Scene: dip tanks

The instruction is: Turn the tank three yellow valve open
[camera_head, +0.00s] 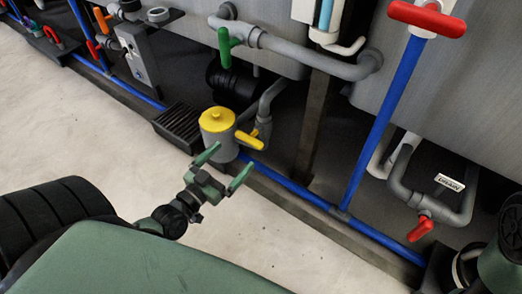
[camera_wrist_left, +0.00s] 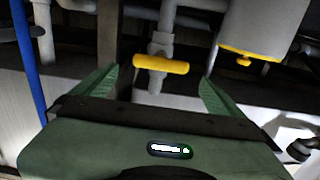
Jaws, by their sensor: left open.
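The yellow valve handle (camera_head: 249,140) sits on a grey pipe just right of a grey canister (camera_head: 218,145) with a yellow lid. In the left wrist view the yellow valve handle (camera_wrist_left: 160,65) lies crosswise on its grey stem, ahead of the jaws and in line with the gap. My left gripper (camera_head: 224,166) is open and empty, with its fingers apart in front of the canister and valve. It also shows in the left wrist view (camera_wrist_left: 159,76), with one finger on each side of the handle. Neither finger visibly grips it.
A blue pipe (camera_head: 384,118) runs down the tank and along the floor edge. A green-handled valve (camera_head: 225,46) is above, red handles (camera_head: 427,18) are at right, and a black grate (camera_head: 178,125) is left of the canister. The pale floor at left is clear.

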